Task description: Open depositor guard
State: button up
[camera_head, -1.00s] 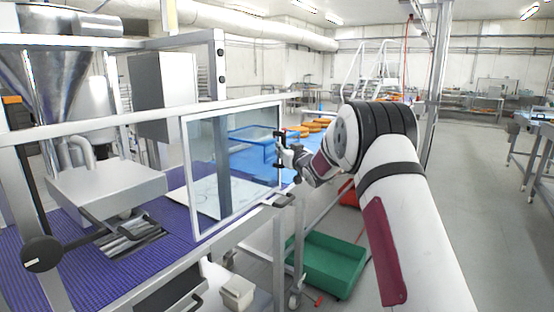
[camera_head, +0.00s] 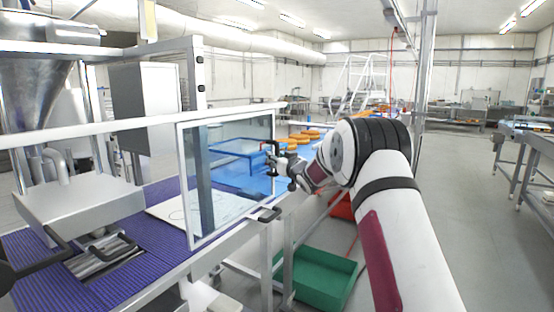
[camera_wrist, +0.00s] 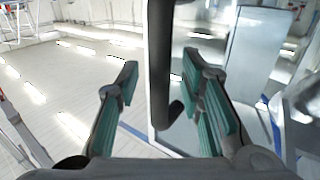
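The depositor guard (camera_head: 228,165) is a clear panel in a pale metal frame, standing upright at the front side of the depositor's purple belt. Its dark handle (camera_head: 274,146) is on the frame's right edge, partly hidden by my gripper (camera_head: 278,162). In the wrist view, the dark upright handle bar (camera_wrist: 160,50) stands between the two fingers of my gripper (camera_wrist: 159,72). The fingers are apart, with gaps on both sides of the bar. I cannot tell whether the guard is fully shut.
The depositor's steel hopper (camera_head: 35,85) and purple belt (camera_head: 165,215) are at left. A green crate (camera_head: 318,280) sits low beneath the line. A blue table (camera_head: 262,185) with orange rounds (camera_head: 305,136) lies beyond the guard. Open floor (camera_head: 465,230) is at right.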

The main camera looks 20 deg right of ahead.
jog(key=shift+s, duration=0.1)
jog(key=s, duration=1.2)
jog(key=shift+d, duration=0.2)
jog(key=shift+w, duration=0.1)
jog(key=s+a+r+m+g+h+p, duration=0.1)
jog(key=s+a+r+g+h, duration=0.2)
jog(key=s, duration=0.7)
jog(key=s+a+r+m+g+p, duration=0.1)
jog(key=s+a+r+g, duration=0.3)
jog(key=s, duration=0.6)
jog(key=s+a+f+g, duration=0.2)
jog(key=s+a, duration=0.1)
jog(key=s, duration=0.8)
jog(key=s+a+f+n+g+y+p, duration=0.1)
jog(key=s+a, duration=0.3)
jog(key=s, duration=0.7)
jog(key=s+a+f+g+y+p, duration=0.1)
jog(key=s+a+f+g, duration=0.2)
jog(key=s, duration=0.8)
jog(key=shift+s+a+f+g, duration=0.35)
jog(key=shift+s+a+g, duration=0.05)
jog(key=shift+a, duration=0.05)
